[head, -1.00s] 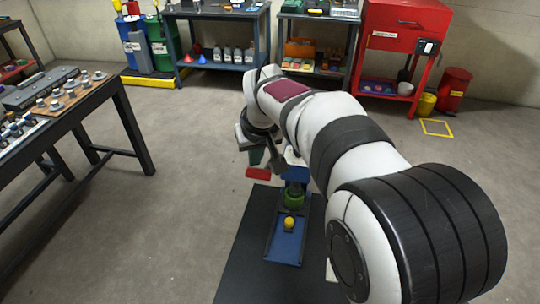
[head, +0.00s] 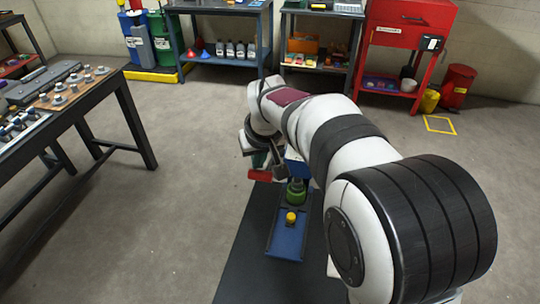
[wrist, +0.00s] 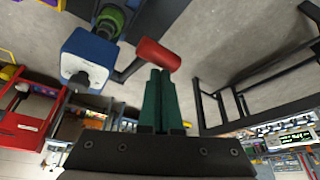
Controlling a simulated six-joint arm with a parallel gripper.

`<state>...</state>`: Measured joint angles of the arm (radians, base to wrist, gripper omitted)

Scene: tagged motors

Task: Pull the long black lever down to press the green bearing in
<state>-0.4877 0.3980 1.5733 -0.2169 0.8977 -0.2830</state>
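The press (head: 297,170) is blue, with a white-faced housing (wrist: 88,58) in the wrist view. Its black lever (wrist: 130,69) ends in a red handle (wrist: 157,55), which also shows in the head view (head: 260,174). The green bearing (head: 296,193) sits under the press, above the blue base; it also shows in the wrist view (wrist: 110,18). My gripper (wrist: 160,75) has its two green fingers side by side with almost no gap. Its tips are at the red handle's near side; I cannot tell whether they touch it. In the head view the arm partly hides the press and gripper.
A yellow knob (head: 291,217) is on the blue base (head: 287,240), on a black mat (head: 240,275). A dark workbench (head: 95,110) with parts stands at the left. Shelves (head: 220,50) and a red cabinet (head: 405,40) line the back. The floor between is clear.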

